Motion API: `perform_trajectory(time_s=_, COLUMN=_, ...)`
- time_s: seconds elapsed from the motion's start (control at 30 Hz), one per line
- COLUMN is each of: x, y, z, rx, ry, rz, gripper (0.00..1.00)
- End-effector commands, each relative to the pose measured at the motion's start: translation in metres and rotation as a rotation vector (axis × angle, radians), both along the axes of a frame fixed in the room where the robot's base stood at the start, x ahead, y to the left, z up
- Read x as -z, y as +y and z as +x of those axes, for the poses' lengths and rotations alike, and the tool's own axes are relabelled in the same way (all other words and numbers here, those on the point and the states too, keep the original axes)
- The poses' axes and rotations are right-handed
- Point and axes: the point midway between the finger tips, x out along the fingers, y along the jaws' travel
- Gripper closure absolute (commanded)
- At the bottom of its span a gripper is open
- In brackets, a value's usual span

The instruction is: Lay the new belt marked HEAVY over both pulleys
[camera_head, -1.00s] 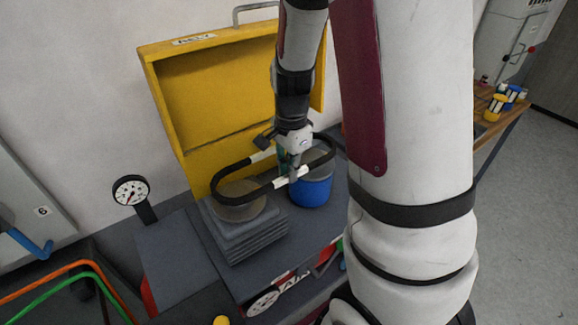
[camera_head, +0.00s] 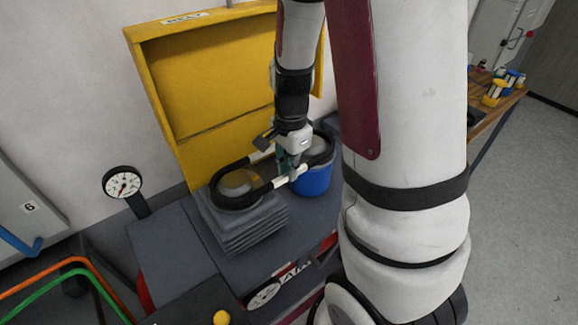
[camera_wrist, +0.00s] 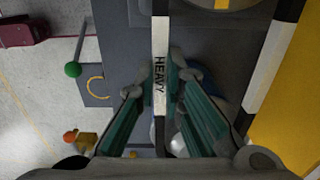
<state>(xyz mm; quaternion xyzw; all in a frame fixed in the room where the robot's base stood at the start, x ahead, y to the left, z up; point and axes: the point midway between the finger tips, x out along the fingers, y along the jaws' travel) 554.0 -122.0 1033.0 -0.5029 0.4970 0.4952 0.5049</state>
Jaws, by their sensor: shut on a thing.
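The belt (camera_head: 208,193) is a black loop with white patches. My gripper (camera_head: 290,171) is shut on its near run, at the white patch (camera_wrist: 160,52) that reads HEAVY in the wrist view. The belt's left end lies around the round top of the left pulley (camera_head: 237,181), which stands above a stepped grey block. Its right end is at the grey top of the blue pulley drum (camera_head: 313,183), partly hidden behind my gripper. I cannot tell whether the belt rests on either pulley or hangs just above.
A yellow open lid (camera_head: 205,95) stands upright close behind the belt. A dial gauge (camera_head: 122,184) stands at the left. Orange and green hoses (camera_head: 78,266) run at the lower left. A wooden bench (camera_head: 492,112) is at the right, with clear floor beyond.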

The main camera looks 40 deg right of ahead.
Motion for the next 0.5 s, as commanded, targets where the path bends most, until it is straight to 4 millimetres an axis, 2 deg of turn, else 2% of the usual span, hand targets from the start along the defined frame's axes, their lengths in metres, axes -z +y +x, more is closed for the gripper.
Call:
perform_trajectory(time_s=0.33, x=0.0008, y=0.0000, z=-0.0001, rx=0.000, ry=0.000, rz=0.000, gripper=1.00)
perform_trajectory(time_s=0.37, x=0.0008, y=0.0000, z=-0.0001, rx=0.000, ry=0.000, rz=0.000, gripper=0.84)
perform_trajectory(time_s=0.43, x=0.0009, y=0.0000, z=-0.0002, rx=0.000, ry=0.000, rz=0.000, gripper=0.68)
perform_trajectory(time_s=0.5, x=0.0009, y=0.0000, z=-0.0001, rx=0.000, ry=0.000, rz=0.000, gripper=0.67)
